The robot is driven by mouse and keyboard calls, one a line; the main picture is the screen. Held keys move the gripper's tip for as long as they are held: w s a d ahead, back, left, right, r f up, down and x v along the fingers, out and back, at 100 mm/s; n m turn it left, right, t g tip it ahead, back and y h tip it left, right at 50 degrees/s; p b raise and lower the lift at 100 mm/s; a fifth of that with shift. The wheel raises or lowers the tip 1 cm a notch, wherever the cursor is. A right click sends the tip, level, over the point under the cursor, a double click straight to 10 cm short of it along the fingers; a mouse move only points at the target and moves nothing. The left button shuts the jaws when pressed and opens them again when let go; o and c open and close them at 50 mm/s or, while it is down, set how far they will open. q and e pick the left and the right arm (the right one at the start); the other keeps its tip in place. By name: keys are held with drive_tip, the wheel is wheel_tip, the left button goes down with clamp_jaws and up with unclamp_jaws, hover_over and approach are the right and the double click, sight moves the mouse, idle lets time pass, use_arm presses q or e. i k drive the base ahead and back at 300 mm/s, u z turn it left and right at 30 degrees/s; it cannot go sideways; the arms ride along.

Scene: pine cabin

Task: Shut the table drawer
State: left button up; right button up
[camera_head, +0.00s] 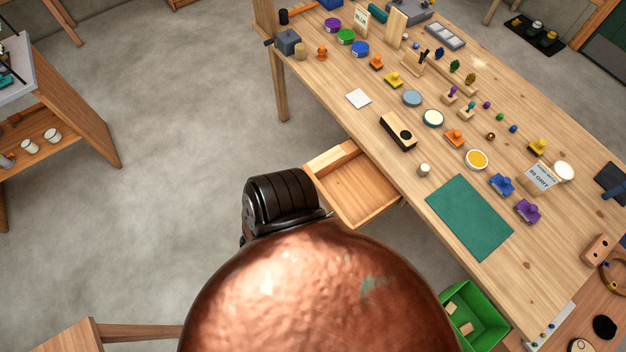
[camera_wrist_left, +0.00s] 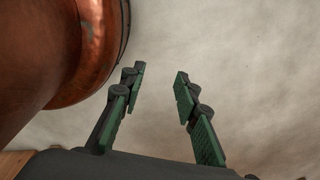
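The table drawer (camera_head: 362,188) stands pulled out from the near long side of the wooden table (camera_head: 562,112). Its light wood inside looks empty. A black and copper part of my own body covers the area beside its outer front corner in the head view; I cannot tell if it touches the drawer. My left gripper (camera_wrist_left: 160,74) shows only in the left wrist view. Its two green-padded fingers are apart with nothing between them, above bare grey floor. The drawer does not show in that view. My right gripper is not in view.
The tabletop holds several stamps, ink tins, a black-topped wooden block (camera_head: 398,131) and a green mat (camera_head: 469,217). A green crate (camera_head: 481,313) stands below the table's near edge. A wooden shelf unit (camera_head: 88,118) is at the left. The floor left of the drawer is clear.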

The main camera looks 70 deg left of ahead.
sight(348, 183)
drive_tip(key=u, duration=0.5)
drive_tip(key=k, duration=0.15)
drive_tip(key=u, duration=0.25)
